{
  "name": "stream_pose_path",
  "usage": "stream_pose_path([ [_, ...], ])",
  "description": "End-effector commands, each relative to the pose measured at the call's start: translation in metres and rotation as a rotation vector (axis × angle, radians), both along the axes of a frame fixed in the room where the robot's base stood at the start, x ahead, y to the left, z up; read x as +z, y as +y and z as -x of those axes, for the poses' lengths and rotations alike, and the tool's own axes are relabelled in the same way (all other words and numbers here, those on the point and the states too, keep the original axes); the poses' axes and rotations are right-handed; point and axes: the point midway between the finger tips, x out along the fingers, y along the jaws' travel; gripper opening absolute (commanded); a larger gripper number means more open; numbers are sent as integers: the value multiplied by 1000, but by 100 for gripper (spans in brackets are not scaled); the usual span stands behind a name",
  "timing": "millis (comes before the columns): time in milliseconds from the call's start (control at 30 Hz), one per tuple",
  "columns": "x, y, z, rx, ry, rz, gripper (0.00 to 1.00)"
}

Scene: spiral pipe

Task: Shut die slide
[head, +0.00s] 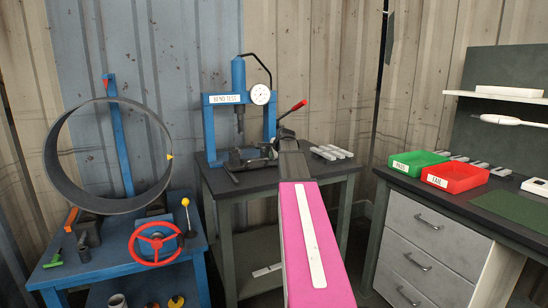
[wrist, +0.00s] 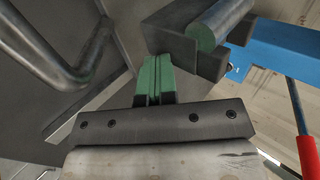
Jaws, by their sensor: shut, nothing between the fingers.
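The bend test press (head: 226,98) is a blue frame with a dial gauge and a vertical ram, standing on the middle bench. A dark die assembly (head: 246,158) sits at its base, with a rod sticking out at the front left. I cannot tell how far its slide is open. My gripper is at the right side of the press; its fingertips are hidden in the head view. In the wrist view my gripper (wrist: 154,66) is shut and empty, its green fingers together beside a dark block (wrist: 184,50) carrying a round bar (wrist: 218,28). I cannot tell whether they touch.
A red-tipped lever (head: 294,107) rises behind my wrist. A bent metal bar (wrist: 62,62) crosses the wrist view's left side. Pale bars (head: 332,152) lie right of the press. Green (head: 416,162) and red (head: 456,176) trays stand on the right bench; a large ring (head: 50,160) stands left.

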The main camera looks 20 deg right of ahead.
Motion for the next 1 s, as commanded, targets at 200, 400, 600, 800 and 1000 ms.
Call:
stream_pose_path([
  [200, 0, 0, -33, 1, 0, -1, 0],
  [400, 1, 1, -81, 2, 0, -1, 0],
  [600, 1, 3, -131, 1, -1, 0, 0],
  [800, 0, 5, -159, 1, 0, -1, 0],
  [1000, 0, 5, -164, -1, -3, -1, 0],
])
